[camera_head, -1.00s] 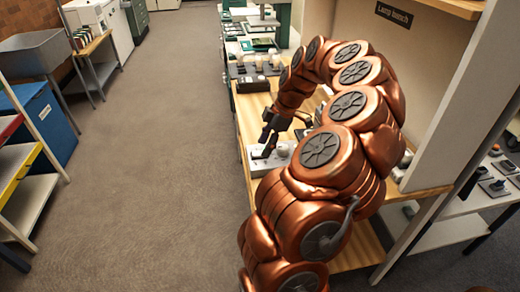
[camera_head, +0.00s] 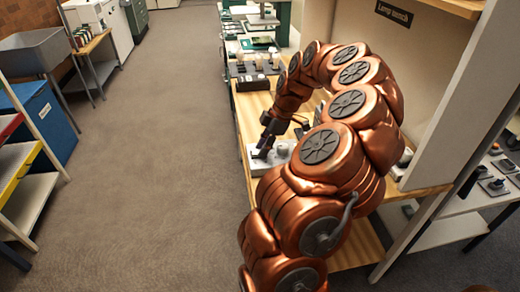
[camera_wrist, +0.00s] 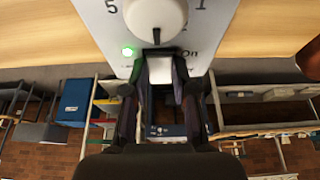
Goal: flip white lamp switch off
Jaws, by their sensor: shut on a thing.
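The white lamp control box (camera_head: 283,152) sits on the wooden bench, partly hidden by my arm. In the wrist view its white panel (camera_wrist: 118,25) fills the top, with a round white knob (camera_wrist: 157,15), the numbers 5 and 1, a lit green light (camera_wrist: 128,51) and the word "On". A small pale piece, seemingly the switch (camera_wrist: 160,71), is between my dark fingers at the panel's lower edge. My gripper (camera_wrist: 160,56) is shut on it; it also shows over the box's left part in the head view (camera_head: 262,150).
A dark tray with white-topped pieces (camera_head: 255,68) stands farther along the bench (camera_head: 250,105). A pale upright panel (camera_head: 445,105) rises to the right of my arm. A blue bin (camera_head: 45,120) and shelves stand at left across a clear floor aisle.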

